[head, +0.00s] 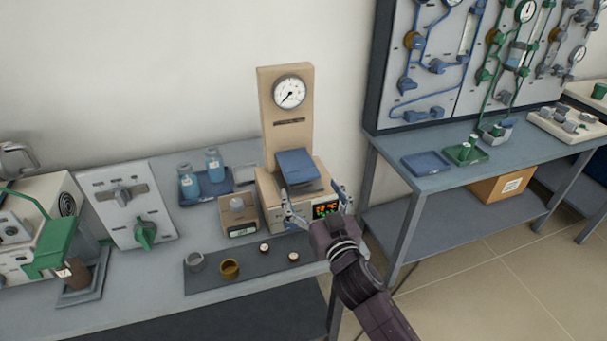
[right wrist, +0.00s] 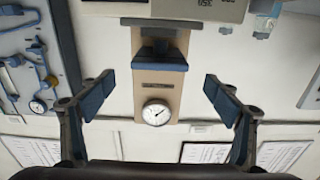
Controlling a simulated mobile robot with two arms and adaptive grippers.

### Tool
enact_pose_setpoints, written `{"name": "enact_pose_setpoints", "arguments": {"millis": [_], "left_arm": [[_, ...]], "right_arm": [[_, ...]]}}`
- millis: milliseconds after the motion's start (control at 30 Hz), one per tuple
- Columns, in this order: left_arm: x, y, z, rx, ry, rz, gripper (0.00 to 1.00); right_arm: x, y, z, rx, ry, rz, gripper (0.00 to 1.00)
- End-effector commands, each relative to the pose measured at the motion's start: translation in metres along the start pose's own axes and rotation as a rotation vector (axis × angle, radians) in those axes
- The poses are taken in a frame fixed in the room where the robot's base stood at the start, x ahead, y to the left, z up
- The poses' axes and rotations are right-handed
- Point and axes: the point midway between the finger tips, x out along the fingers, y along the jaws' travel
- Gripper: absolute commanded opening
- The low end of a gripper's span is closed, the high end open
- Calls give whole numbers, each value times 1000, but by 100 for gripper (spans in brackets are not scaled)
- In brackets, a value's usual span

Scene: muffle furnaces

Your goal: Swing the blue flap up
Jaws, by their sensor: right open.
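The blue flap (head: 297,165) is on the front of a beige device (head: 286,122) with a tall column and a round dial gauge (head: 290,92). The flap slopes outward over the device's lower body. My right gripper (head: 314,192) is open and empty in front of the device, its fingers spread to either side below the flap. In the right wrist view, which is upside down, the blue flap (right wrist: 160,58) shows between and beyond the open fingertips (right wrist: 158,83), apart from them. My left gripper is not in view.
A small red and green display (head: 326,210) is low on the device. Left of it are a small box (head: 238,216), a blue tray (head: 186,200) with bottles, and a dark mat (head: 250,281) with small cups. A second bench (head: 440,179) stands to the right.

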Motion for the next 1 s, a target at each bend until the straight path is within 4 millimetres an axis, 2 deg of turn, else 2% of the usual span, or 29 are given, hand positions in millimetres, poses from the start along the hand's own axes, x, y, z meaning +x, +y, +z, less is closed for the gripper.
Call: {"name": "enact_pose_setpoints", "arguments": {"millis": [200,433,600,900,1000], "left_arm": [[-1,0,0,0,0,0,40],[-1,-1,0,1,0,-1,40],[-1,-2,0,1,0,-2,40],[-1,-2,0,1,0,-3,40],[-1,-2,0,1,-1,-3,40]], "right_arm": [[32,0,-1,0,-1,1,83],[57,0,0,-1,-2,1,83],[65,0,0,0,-2,1,83],[66,0,1,0,-3,1,83],[66,0,1,0,-3,1,72]]}}
